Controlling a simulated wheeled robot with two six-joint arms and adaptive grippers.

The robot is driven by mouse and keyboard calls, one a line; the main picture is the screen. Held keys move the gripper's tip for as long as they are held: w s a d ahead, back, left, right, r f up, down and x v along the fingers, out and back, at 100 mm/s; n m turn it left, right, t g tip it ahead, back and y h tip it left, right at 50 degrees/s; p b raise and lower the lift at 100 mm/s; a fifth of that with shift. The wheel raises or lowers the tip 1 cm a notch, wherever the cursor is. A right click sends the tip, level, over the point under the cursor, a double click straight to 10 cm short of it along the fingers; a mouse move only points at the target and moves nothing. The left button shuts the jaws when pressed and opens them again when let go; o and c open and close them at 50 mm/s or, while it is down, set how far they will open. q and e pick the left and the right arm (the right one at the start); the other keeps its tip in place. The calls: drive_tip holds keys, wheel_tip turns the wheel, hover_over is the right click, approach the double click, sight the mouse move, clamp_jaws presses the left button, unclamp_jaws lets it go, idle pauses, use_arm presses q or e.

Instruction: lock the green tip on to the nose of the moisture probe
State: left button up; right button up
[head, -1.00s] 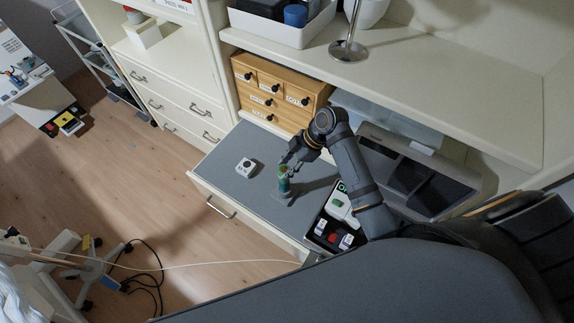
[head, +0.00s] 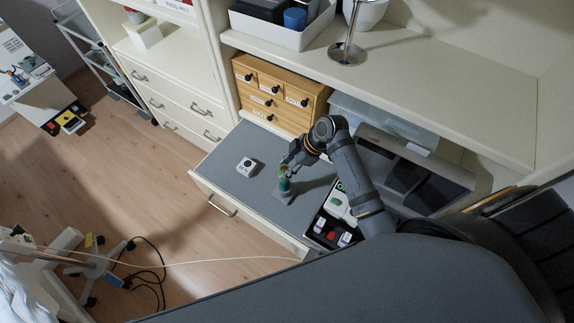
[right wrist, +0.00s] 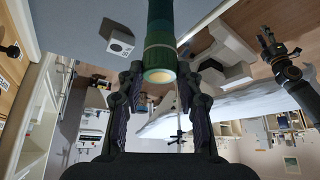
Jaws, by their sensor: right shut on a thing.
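The moisture probe (head: 284,186) is a teal cylinder standing upright in a grey holder on the grey counter top. The green tip (head: 283,170) is at its upper end. In the right wrist view the tip (right wrist: 160,60) is a green band with a pale end face, in line with the teal probe body (right wrist: 160,18). My right gripper (right wrist: 160,80) is shut on the tip, one finger on each side. I cannot tell whether the tip is fully seated. My left gripper (right wrist: 268,42) appears at the right of the right wrist view, away from the probe; its jaw gap is unclear.
A small white box (head: 246,167) stands left of the probe. An open tray (head: 332,226) with white, green and red items lies to the right. A wooden drawer cabinet (head: 270,98) stands behind, under a shelf (head: 440,80). A dark grey surface fills the front.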

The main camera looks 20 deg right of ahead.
drive_tip(key=shift+m+t+p, duration=0.5)
drive_tip(key=shift+m+p, duration=0.4)
drive_tip(key=shift+p, duration=0.15)
drive_tip(key=shift+h, duration=0.3)
drive_tip(key=shift+s+a+m+t+p, duration=0.1)
drive_tip(key=shift+m+t+p, duration=0.3)
drive_tip(key=shift+m+p, duration=0.55)
drive_tip(key=shift+m+h+p, duration=0.3)
drive_tip(key=shift+m+p, duration=0.05)
drive_tip(key=shift+p, duration=0.25)
drive_tip(key=shift+s+m+t, duration=0.1)
drive_tip(key=shift+m+t, duration=0.3)
drive_tip(key=shift+m, duration=0.2)
